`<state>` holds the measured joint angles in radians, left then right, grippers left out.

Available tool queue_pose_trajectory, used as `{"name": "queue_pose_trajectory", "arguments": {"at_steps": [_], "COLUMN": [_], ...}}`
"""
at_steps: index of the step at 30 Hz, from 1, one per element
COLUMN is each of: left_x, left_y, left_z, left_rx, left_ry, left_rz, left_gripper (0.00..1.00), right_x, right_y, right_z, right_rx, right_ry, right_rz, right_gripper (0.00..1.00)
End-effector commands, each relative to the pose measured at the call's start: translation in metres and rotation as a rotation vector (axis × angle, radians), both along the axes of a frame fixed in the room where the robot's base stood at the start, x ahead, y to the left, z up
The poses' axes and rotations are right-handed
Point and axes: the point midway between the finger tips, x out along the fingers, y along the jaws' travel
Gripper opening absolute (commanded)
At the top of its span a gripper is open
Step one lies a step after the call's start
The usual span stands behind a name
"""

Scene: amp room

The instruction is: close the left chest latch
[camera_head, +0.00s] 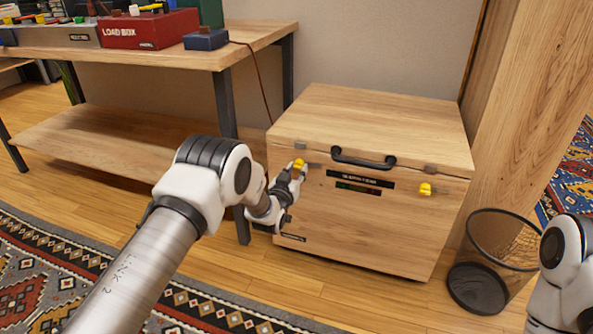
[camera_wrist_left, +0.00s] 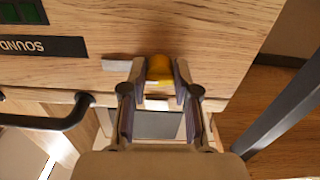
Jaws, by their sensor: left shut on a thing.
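A wooden chest (camera_head: 360,225) stands on the floor against the wall, with its lid down. Its left latch has a yellow knob (camera_head: 299,163) on the front face, below the lid's edge. My left gripper (camera_head: 297,171) is at this knob. In the left wrist view the yellow knob (camera_wrist_left: 159,68) sits between the two fingertips (camera_wrist_left: 159,78), which are shut on it. A second yellow latch knob (camera_head: 425,189) is on the right side of the front face. My right gripper is out of view.
A black handle (camera_head: 363,162) is on the chest front between the latches. A wire waste basket (camera_head: 490,262) stands right of the chest. A workbench (camera_head: 150,58) with a red load box (camera_head: 150,28) is at the left. A patterned rug (camera_head: 60,262) lies in front.

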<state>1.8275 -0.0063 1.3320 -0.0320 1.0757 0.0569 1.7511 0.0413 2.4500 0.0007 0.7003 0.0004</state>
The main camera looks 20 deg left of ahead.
Motion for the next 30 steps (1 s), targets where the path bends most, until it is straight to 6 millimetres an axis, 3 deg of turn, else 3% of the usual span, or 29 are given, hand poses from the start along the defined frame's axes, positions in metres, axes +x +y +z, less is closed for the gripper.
{"name": "queue_pose_trajectory", "arguments": {"at_steps": [11, 30], "left_x": [0.000, 0.000], "left_y": [-0.001, -0.003], "left_z": [0.002, 0.003], "left_rx": [-0.233, -0.838], "left_ry": [0.009, 0.030], "left_rz": [0.000, 0.000], "left_gripper": [0.00, 0.00], "right_x": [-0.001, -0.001], "right_y": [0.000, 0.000], "right_z": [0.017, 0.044], "right_rx": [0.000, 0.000], "right_ry": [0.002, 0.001], "right_rz": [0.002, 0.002], "right_gripper": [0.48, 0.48]}}
